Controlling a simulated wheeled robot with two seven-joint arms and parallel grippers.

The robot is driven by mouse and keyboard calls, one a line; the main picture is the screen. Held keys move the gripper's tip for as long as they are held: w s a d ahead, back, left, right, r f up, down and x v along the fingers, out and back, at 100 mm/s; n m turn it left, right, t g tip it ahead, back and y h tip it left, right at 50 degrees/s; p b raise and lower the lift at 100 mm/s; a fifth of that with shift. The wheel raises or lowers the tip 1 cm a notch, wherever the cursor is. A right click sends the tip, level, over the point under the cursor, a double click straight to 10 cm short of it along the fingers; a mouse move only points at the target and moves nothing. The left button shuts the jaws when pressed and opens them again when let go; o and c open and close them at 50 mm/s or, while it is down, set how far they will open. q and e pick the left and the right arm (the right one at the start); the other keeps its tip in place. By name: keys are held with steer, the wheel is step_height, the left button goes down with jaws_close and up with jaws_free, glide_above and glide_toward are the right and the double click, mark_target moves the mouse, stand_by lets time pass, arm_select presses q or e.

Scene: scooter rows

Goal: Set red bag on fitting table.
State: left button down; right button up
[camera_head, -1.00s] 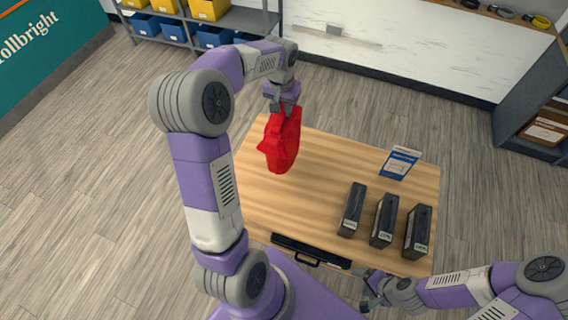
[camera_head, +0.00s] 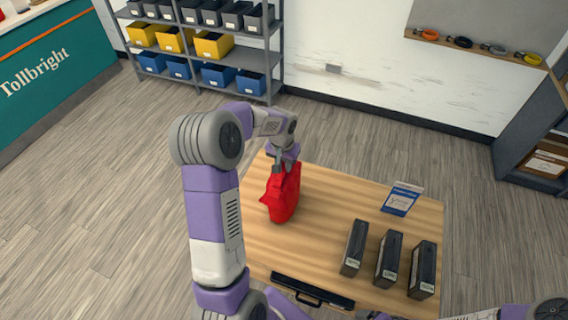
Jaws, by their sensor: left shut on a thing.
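The red bag (camera_head: 282,196) hangs upright from my left gripper (camera_head: 283,165), which is shut on its top edge. The bag is over the far left part of the wooden fitting table (camera_head: 330,205). I cannot tell whether its bottom touches the tabletop. My right arm shows only at the bottom right edge; its gripper (camera_head: 375,316) is mostly cut off by the bottom of the picture, so its jaws cannot be read.
Several black boxes (camera_head: 388,257) stand at the table's right front, with a blue-and-white card (camera_head: 401,198) behind them. A black handle (camera_head: 312,292) is at the front edge. The table's middle is clear. A shelf with bins (camera_head: 213,46) stands behind.

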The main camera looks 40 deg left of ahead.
arm_select(q)
steer(key=c, duration=1.4)
jaws_free()
steer(key=shift+f, duration=0.2)
steer(key=o, duration=0.4)
steer(key=shift+r, duration=0.1)
step_height(320, 180, up, 12)
steer(key=s+p, duration=0.1)
steer(key=s+d+f+m+h, duration=0.2)
steer(key=d+f+h, duration=0.1)
steer(key=d+f, duration=1.5)
steer(key=shift+n+g+h, duration=0.4)
steer(key=shift+n+h, duration=0.1)
steer(key=shift+h, duration=0.3)
steer(key=s+d+f, duration=0.3)
steer(key=s+f, duration=0.1)
steer(key=s, duration=0.1)
steer(key=s+d+f, duration=0.4)
steer(key=s+f, duration=0.1)
steer(key=s, duration=0.1)
steer(key=s+d+f, duration=0.3)
steer(key=s+f, duration=0.1)
steer(key=s, duration=0.1)
steer(key=shift+s+d+f, duration=0.15)
steer(key=shift+d+f, duration=0.15)
steer(key=shift+d, duration=0.1)
